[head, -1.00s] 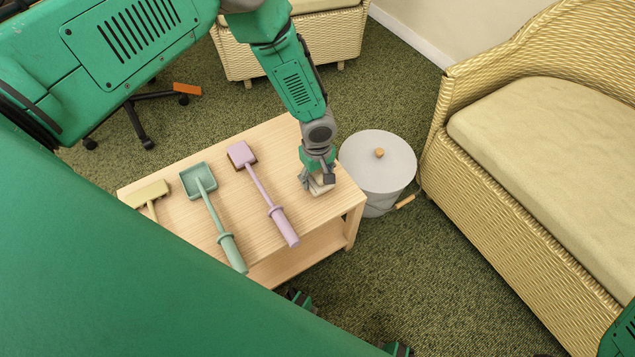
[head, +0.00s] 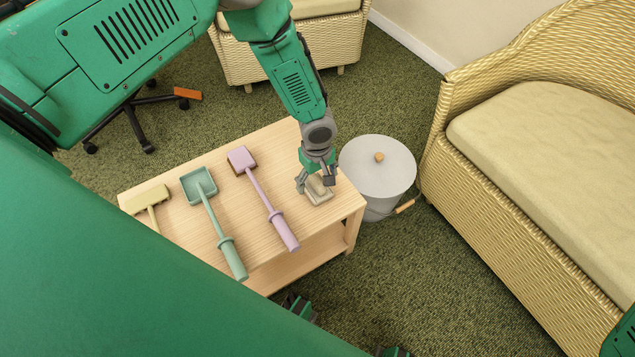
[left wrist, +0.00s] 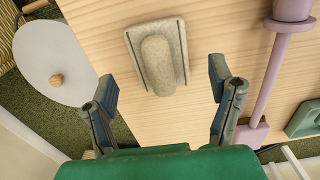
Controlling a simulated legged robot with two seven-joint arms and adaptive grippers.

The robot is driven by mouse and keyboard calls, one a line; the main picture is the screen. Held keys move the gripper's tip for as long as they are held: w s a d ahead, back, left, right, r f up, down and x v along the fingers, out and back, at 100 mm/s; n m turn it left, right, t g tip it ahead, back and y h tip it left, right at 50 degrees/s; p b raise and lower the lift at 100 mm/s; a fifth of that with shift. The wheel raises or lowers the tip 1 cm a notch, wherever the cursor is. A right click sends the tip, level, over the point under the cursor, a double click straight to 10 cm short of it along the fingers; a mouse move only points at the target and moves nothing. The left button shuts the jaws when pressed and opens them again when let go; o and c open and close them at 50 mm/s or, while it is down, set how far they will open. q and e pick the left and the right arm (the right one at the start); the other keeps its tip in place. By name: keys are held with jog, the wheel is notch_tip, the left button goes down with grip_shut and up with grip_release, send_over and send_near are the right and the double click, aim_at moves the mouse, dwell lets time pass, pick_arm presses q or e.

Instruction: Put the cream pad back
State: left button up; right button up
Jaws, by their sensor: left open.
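The cream pad (head: 319,195), a flat block with a rounded grip on top, lies on the right end of the light wooden table (head: 283,135). In the left wrist view the pad (left wrist: 158,62) lies flat on the wood. My left gripper (head: 315,184) is right at the pad, with its fingers spread. In the left wrist view its fingers (left wrist: 163,82) stand apart on both sides of the pad's near end, with clear gaps and nothing between them. My right gripper is not in view.
A purple scoop (head: 263,198), a green scoop (head: 213,215) and a yellow tool (head: 150,197) lie left of the pad. A grey lidded bin (head: 377,165) stands beyond the table's right edge. A wicker sofa (head: 545,150) is at right.

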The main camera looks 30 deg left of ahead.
aim_at(317, 182)
pick_arm(q)
notch_tip(317, 182, up, 8)
jog(key=shift+r+p, duration=0.1)
jog(key=shift+p, duration=0.85)
jog(key=s+m, duration=0.2)
jog(key=s, duration=0.3)
jog(key=s+d+f+m+h, duration=0.1)
jog(key=s+m, duration=0.1)
jog(key=s, duration=0.3)
jog(key=s+f+m+h, duration=0.1)
jog(key=s+m, duration=0.1)
jog(key=s, duration=0.4)
jog(key=shift+d+f+g, duration=0.2)
jog(key=shift+d+g, duration=0.1)
jog(key=shift+d, duration=0.1)
jog(key=s+a+r+m+y, duration=0.1)
jog(key=s+a+r+m, duration=0.1)
jog(key=s, duration=0.3)
jog(key=s+a+r+m+t+y, duration=0.1)
jog(key=s+a+m, duration=0.3)
jog(key=s, duration=0.2)
jog(key=shift+a+r+m, duration=0.3)
jog(key=shift+a+r, duration=0.05)
jog(key=shift+s, duration=0.1)
